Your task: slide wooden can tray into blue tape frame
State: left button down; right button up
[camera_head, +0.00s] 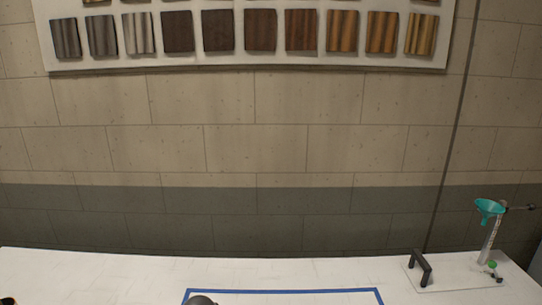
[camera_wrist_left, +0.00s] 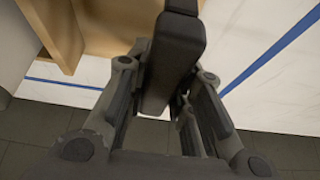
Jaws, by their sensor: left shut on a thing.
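The wooden can tray (camera_wrist_left: 100,28) shows in part at the upper left of the left wrist view, with a light wood wall and floor. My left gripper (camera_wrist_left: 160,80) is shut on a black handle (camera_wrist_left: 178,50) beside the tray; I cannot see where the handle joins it. Blue tape of the frame (camera_wrist_left: 270,52) runs diagonally over the white surface on the right, and another strip (camera_wrist_left: 62,83) passes below the tray. In the head view only the far part of the blue tape frame (camera_head: 285,291) shows at the bottom edge. My right gripper is not in view.
A tiled wall with a colour sample board (camera_head: 260,63) is behind. The dark floor (camera_wrist_left: 285,150) shows past the table edge.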

pick_arm(q)
jog(key=shift+w, duration=0.15)
jog(key=shift+w+b, duration=2)
jog(key=shift+w, duration=0.85)
jog(key=c, duration=1.2)
grip_release()
